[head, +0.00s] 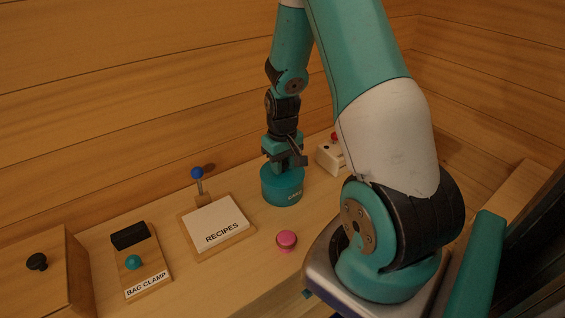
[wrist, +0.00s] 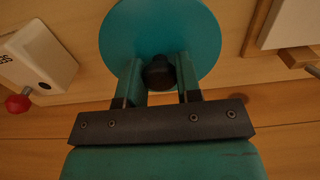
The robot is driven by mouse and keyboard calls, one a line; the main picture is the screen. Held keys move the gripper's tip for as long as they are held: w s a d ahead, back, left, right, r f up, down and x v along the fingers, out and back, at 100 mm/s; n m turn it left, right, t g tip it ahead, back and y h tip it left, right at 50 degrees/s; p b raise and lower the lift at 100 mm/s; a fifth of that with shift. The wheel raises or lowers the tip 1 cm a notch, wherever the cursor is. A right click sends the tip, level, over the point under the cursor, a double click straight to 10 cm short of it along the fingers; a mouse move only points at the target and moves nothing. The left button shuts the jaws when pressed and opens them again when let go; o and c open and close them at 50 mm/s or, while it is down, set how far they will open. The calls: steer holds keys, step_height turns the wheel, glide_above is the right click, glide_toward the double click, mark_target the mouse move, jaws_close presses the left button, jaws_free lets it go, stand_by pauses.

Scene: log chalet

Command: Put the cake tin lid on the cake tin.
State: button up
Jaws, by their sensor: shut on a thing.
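The teal cake tin (head: 283,190), with a pale label, stands on the wooden counter near the wall. My gripper (head: 284,157) is directly above it, pointing down. In the wrist view, my gripper (wrist: 160,82) is shut on the dark knob (wrist: 158,72) of the round teal cake tin lid (wrist: 160,30). The lid hides the tin in that view. In the head view the lid is at the tin's top, same colour as the tin. I cannot tell whether it rests on the rim or is just above it.
A recipes board (head: 218,222) with a blue-knobbed lever, a bag clamp board (head: 146,262) and a wooden box (head: 45,275) lie to the left. A pink knob (head: 287,239) is in front. A white box (head: 330,156) with a red knob stands right of the tin.

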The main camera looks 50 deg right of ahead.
mark_target(283, 163)
stand_by(0.4)
steer(key=o, duration=1)
steer(key=shift+o, duration=0.2)
step_height(283, 163, up, 17)
steer(key=b, duration=0.1)
steer(key=shift+r+b, duration=0.15)
steer(key=shift+b, duration=0.15)
